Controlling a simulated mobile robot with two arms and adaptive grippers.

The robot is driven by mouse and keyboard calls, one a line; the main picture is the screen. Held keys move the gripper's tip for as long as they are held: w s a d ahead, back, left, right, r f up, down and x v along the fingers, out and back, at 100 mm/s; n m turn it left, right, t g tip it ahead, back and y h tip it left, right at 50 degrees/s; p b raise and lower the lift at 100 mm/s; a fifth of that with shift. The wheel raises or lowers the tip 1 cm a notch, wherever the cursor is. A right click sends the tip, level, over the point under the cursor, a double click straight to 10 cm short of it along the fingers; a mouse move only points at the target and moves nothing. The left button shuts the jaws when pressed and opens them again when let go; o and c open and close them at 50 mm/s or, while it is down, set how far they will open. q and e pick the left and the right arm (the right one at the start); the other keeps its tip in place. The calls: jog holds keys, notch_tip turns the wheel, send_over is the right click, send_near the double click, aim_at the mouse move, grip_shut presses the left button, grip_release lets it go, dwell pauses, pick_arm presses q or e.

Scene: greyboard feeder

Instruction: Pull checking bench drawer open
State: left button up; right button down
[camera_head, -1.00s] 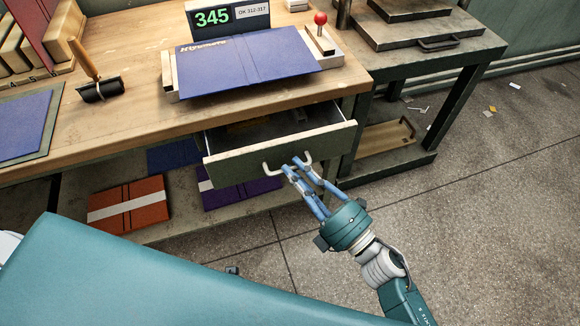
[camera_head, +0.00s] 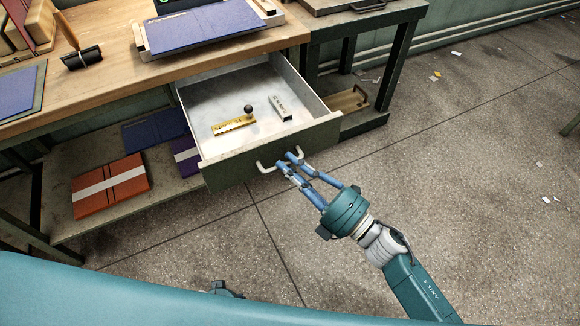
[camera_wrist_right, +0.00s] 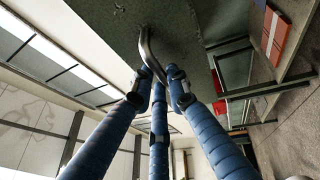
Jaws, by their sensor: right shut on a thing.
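The checking bench drawer (camera_head: 262,152) stands well open, its dark green front pulled out from under the wooden bench top (camera_head: 215,62). A pale bar handle (camera_head: 265,168) is fixed to the front; it also shows in the right wrist view (camera_wrist_right: 146,48). My right gripper (camera_head: 288,160) has its blue fingers shut on the handle. In the right wrist view the fingers (camera_wrist_right: 160,78) close around the bar. Inside the drawer lie a yellow labelled bar (camera_head: 234,126), a pale labelled block (camera_head: 280,108) and a dark round knob (camera_head: 248,109). My left gripper is not clearly in view.
A blue cover board (camera_head: 200,27) rests on the bench, with a roller (camera_head: 82,58) to its left. An orange book (camera_head: 110,185) lies on the shelf below. A dark side table (camera_head: 365,75) stands right of the drawer. The floor (camera_head: 450,170) at right is mostly clear.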

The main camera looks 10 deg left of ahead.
jog(key=shift+s+d, duration=0.15)
jog(key=shift+d, duration=0.05)
jog(key=c, duration=1.7)
grip_release()
jog(key=shift+o, duration=0.2)
pick_arm(q)
jog(key=shift+s+f, duration=0.15)
jog(key=shift+s, duration=0.2)
pick_arm(e)
jog(key=v, duration=1.2)
